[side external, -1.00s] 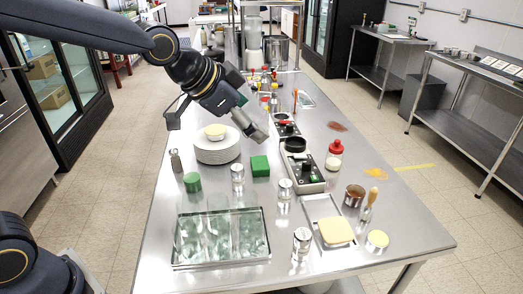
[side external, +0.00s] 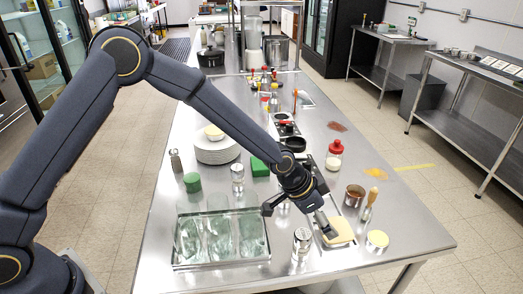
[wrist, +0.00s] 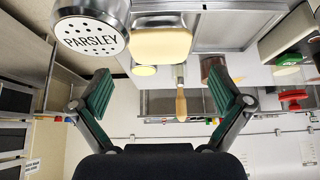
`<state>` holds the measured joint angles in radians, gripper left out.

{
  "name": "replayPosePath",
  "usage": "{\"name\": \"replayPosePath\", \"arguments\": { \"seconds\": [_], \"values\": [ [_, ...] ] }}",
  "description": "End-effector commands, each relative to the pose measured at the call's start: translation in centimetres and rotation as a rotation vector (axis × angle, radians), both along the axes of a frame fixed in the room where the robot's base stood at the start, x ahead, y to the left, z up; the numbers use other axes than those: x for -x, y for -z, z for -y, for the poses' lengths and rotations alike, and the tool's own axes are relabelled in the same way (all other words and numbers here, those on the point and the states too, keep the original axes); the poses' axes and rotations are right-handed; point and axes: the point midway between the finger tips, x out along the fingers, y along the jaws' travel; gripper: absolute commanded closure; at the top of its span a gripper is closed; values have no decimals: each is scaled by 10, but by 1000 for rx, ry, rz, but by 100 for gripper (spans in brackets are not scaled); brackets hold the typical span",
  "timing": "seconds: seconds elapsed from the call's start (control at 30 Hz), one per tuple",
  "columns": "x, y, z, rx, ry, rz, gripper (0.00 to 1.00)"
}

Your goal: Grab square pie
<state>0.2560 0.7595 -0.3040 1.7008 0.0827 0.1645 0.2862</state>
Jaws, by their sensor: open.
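The square pie (side external: 341,231) is a pale yellow block with rounded corners. It lies on a small metal tray (side external: 316,250) near the front right of the steel table. In the wrist view the pie (wrist: 160,46) is at the top centre, beyond the fingertips and between them sideways. My gripper (side external: 297,215) is open and empty, just left of and above the pie in the side view. One finger hides part of the pie's left side there. Both spread green-padded fingers of my gripper show in the wrist view (wrist: 161,92).
A parsley shaker (wrist: 90,37) stands close beside the pie, also in the side view (side external: 302,243). A glassy tray (side external: 220,263) lies left.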

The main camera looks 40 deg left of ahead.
Motion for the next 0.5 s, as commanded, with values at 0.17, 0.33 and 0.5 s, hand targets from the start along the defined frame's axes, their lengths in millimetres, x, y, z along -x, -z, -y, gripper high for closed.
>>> {"name": "replayPosePath", "arguments": {
  "seconds": [0.17, 0.33, 0.5],
  "values": [
    [-5, 11, 5, -1, -1, 1, 0],
    [-13, 32, 15, -1, 1, -2, 0],
    [-22, 50, 23, -1, -1, 1, 0]
  ]
}}
